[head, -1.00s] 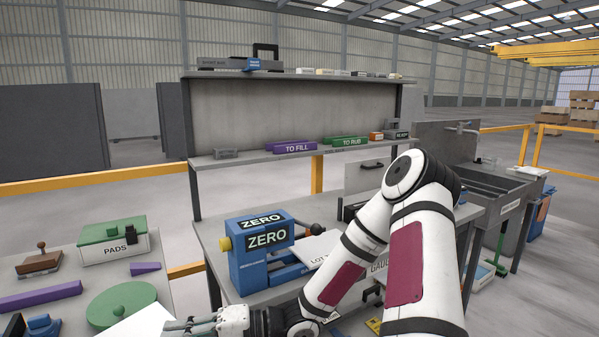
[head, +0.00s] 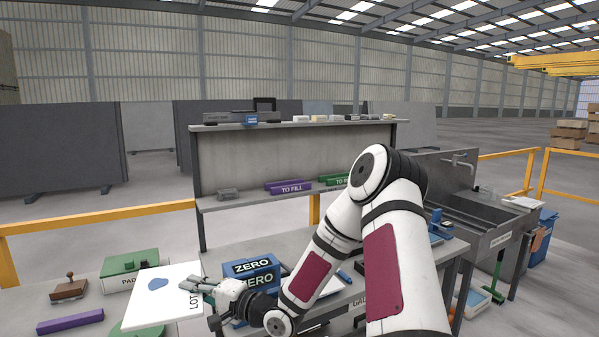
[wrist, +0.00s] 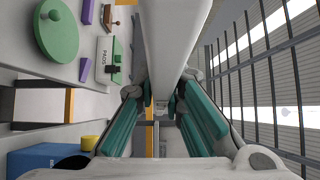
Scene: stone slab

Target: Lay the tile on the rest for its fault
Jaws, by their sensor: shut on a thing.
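The white tile (head: 150,305) is held in my gripper (head: 190,285) at the lower left of the head view. Its face shows a blue blotch and "LOT" lettering near the gripped edge. In the wrist view the tile (wrist: 180,35) is seen nearly edge-on between the teal finger pads of my gripper (wrist: 163,105). On the rack's lower shelf lie a purple rest (head: 288,187) marked "TO FILL" and a green rest (head: 335,181), its "TO RUB" label partly hidden by my arm.
A blue "ZERO" block (head: 250,268) stands on the bench just behind my gripper. A green-lidded PADS box (head: 128,265), a stamp (head: 70,288) and a purple bar (head: 70,321) are on the left table. A sink (head: 480,225) is at right.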

